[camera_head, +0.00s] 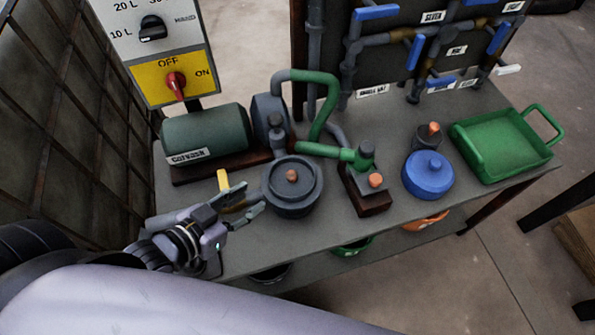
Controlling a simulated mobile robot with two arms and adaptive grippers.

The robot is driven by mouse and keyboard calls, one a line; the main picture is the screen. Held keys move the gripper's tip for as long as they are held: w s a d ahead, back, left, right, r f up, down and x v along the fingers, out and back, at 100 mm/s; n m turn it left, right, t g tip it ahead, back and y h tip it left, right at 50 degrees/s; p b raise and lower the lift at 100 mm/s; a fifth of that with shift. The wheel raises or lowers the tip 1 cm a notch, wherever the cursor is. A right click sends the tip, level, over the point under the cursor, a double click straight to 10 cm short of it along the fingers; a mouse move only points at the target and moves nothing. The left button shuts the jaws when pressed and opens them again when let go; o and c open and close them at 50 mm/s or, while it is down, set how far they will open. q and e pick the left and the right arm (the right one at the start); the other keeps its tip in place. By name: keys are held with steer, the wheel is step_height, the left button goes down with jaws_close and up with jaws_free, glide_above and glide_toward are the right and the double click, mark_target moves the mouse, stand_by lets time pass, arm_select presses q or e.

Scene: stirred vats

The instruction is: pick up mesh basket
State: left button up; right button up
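A green tray-like basket (483,149) with a loop handle on its right side sits at the right end of the grey bench. It is the only basket-like thing I see on the bench top, and I cannot make out mesh in it. My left gripper (252,197) is over the left front part of the bench, far from the green basket. Its fingers are apart with nothing visibly held, and they point toward a dark lidded pot. A yellow piece (223,180) shows just behind the fingers, partly hidden by them. My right gripper is not in view.
The dark lidded pot (292,187) stands just right of the gripper. A green motor (206,137), green pipe (321,110), small pump block (366,186) and blue lidded pot (428,175) crowd the bench (328,228). Valves with blue handles stand behind. Buckets show below the front edge.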

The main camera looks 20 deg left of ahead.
mark_target(289, 176)
arm_select(q)
steer(key=p+x, duration=0.1)
steer(key=x, duration=0.9)
steer(key=shift+w+d+f, duration=0.15)
steer(key=shift+w+d, duration=0.05)
steer(key=shift+d, duration=0.1)
steer(key=p+x, duration=0.1)
steer(key=x, duration=0.4)
steer(key=shift+f, duration=0.2)
steer(key=shift+w+f, duration=0.1)
steer(key=shift+w, duration=0.05)
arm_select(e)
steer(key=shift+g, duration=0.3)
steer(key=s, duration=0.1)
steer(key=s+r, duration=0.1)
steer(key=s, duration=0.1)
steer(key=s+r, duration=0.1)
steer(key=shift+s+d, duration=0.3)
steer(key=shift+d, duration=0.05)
arm_select(q)
steer(key=shift+c, duration=0.4)
steer(key=shift+c, duration=0.7)
jaws_close()
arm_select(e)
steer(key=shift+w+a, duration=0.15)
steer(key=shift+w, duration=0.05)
